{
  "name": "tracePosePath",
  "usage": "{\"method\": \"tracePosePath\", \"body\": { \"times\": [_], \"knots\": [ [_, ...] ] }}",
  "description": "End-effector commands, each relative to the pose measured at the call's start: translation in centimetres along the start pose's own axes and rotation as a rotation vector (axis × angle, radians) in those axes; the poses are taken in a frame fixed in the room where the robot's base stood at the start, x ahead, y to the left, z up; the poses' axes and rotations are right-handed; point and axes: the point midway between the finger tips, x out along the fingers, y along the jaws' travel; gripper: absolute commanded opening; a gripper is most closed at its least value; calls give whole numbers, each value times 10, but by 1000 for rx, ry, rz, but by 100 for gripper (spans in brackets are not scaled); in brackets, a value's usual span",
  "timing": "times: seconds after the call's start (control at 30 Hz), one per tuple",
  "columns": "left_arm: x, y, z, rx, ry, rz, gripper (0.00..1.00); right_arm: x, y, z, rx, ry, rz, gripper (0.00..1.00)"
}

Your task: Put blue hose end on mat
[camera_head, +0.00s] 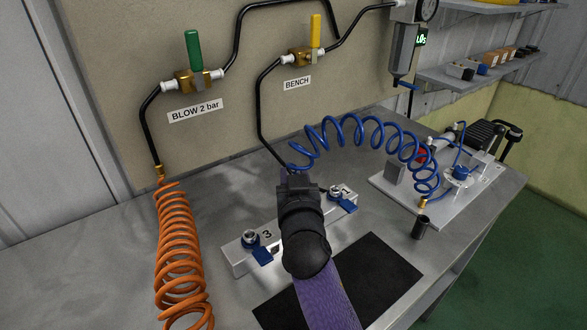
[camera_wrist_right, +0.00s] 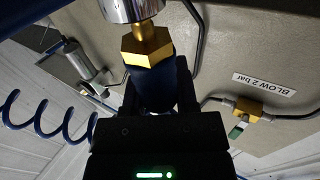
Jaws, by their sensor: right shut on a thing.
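The blue coiled hose (camera_head: 345,128) arcs from my right gripper (camera_head: 297,184) over to the plate at the right in the head view. My right gripper is shut on the hose end, which the arm mostly hides in the head view. In the right wrist view the blue sleeve (camera_wrist_right: 152,88) sits between the fingers, with a brass hex nut (camera_wrist_right: 148,47) and a silver collar (camera_wrist_right: 130,9) beyond it. The black mat (camera_head: 388,273) lies flat on the bench at the front, partly under my right arm. The gripper is behind the mat, near the manifold. My left gripper is out of view.
A numbered manifold block (camera_head: 238,262) with blue-levered couplings stands behind the mat. An orange coiled hose (camera_head: 180,255) hangs at the left.

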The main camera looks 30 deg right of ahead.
Motion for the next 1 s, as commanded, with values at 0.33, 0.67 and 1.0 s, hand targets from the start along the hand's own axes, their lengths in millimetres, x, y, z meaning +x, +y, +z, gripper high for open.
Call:
{"method": "tracePosePath", "body": {
  "times": [0.33, 0.67, 1.0],
  "knots": [
    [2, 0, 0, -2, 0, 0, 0, 0, 0, 3, 1, 0, 0, 0],
    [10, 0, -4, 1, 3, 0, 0, 0, 0, 14, 1, -1, 0, 0],
    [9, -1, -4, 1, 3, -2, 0, 0, 0, 12, 0, 0, 0, 72]
  ]
}}
